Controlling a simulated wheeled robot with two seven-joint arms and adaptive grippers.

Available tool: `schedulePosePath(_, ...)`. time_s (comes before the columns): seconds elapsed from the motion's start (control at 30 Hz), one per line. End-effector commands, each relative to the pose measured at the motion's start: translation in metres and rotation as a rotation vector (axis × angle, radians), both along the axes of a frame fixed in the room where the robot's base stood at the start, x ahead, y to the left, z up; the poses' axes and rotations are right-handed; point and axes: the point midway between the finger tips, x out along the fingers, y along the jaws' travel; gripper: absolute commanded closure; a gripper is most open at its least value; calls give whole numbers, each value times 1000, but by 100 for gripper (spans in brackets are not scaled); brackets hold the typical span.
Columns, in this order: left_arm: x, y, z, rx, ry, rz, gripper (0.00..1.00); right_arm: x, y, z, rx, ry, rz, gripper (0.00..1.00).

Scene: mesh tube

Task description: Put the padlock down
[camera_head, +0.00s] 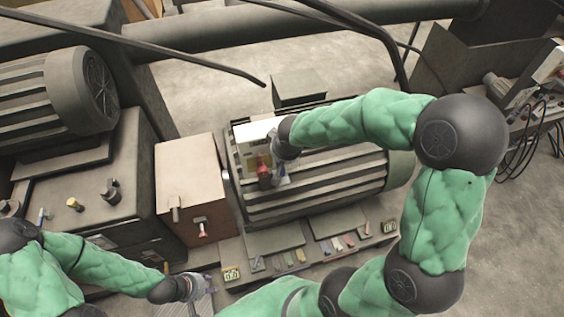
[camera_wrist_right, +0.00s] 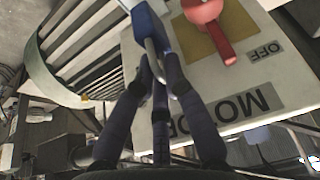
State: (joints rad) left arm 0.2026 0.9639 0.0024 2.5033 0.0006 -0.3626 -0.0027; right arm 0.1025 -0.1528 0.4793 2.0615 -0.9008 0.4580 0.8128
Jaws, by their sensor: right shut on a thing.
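The padlock (camera_wrist_right: 151,30) has a blue body and a grey metal shackle and shows in the right wrist view. My right gripper (camera_wrist_right: 158,78) has its dark fingers shut on the padlock at the shackle. The padlock is beside a red switch handle (camera_wrist_right: 221,40) on a yellow plate; I cannot tell whether they touch. In the head view my right gripper (camera_head: 280,160) is over the pale switch box (camera_head: 252,133), and the padlock is too small to make out. My left gripper (camera_head: 196,288) is low, near the bottom edge; its opening is unclear.
The switch box bears "OFF" and "MOTOR" labels and sits by a ribbed motor (camera_head: 330,182). A tan box (camera_head: 188,172) stands to its left. A low bench with several small coloured items (camera_head: 335,243) lies in front. Dark pipes cross behind.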

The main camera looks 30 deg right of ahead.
Motion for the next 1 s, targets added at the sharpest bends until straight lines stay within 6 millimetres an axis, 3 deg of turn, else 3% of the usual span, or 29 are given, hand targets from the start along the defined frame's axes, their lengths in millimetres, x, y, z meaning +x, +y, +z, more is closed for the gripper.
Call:
schedulePosePath(0.17,0,0,-1,0,0,0,60,7,-5,-10,0,0,-1,100)
schedulePosePath(0.43,0,0,-8,0,0,0,60,10,-7,-43,0,0,1,100)
schedulePosePath(0.9,0,0,-12,0,0,0,60,10,-7,-48,0,-2,0,100)
schedulePosePath(0.93,0,0,-12,0,0,0,60,10,-7,-48,0,-1,0,85)
schedulePosePath(0.97,0,0,-12,0,0,0,60,10,-7,-48,0,-1,0,78)
schedulePosePath(1.0,0,0,-11,0,0,0,60,10,-7,-47,0,-1,0,78)
